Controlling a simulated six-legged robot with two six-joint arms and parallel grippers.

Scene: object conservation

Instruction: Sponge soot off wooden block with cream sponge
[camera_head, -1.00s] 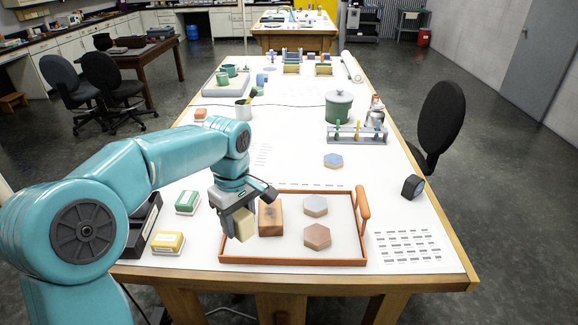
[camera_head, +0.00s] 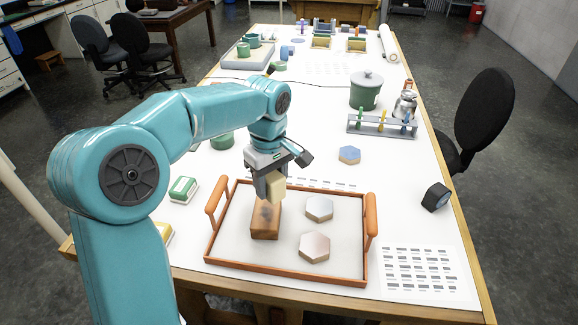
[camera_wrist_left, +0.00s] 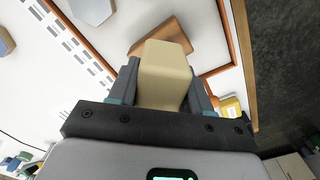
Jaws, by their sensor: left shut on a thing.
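The wooden block (camera_head: 265,222) lies in the orange-rimmed tray (camera_head: 290,277), at its left side, with a dark soot patch on its top. My left gripper (camera_head: 272,190) is shut on the cream sponge (camera_head: 276,187) and holds it over the far end of the block. In the left wrist view the sponge (camera_wrist_left: 166,72) sits between the fingers and hides part of the brown block (camera_wrist_left: 212,55). Whether the sponge touches the block cannot be told. My right gripper is not in view.
Two hexagonal tiles (camera_head: 319,208) (camera_head: 314,246) lie in the tray's right half. The tray has raised orange handles (camera_head: 371,217). A green-and-white sponge (camera_head: 184,189) lies left of the tray. A test-tube rack (camera_head: 382,122), a green pot (camera_head: 366,91) and a blue hexagon (camera_head: 349,155) stand beyond it.

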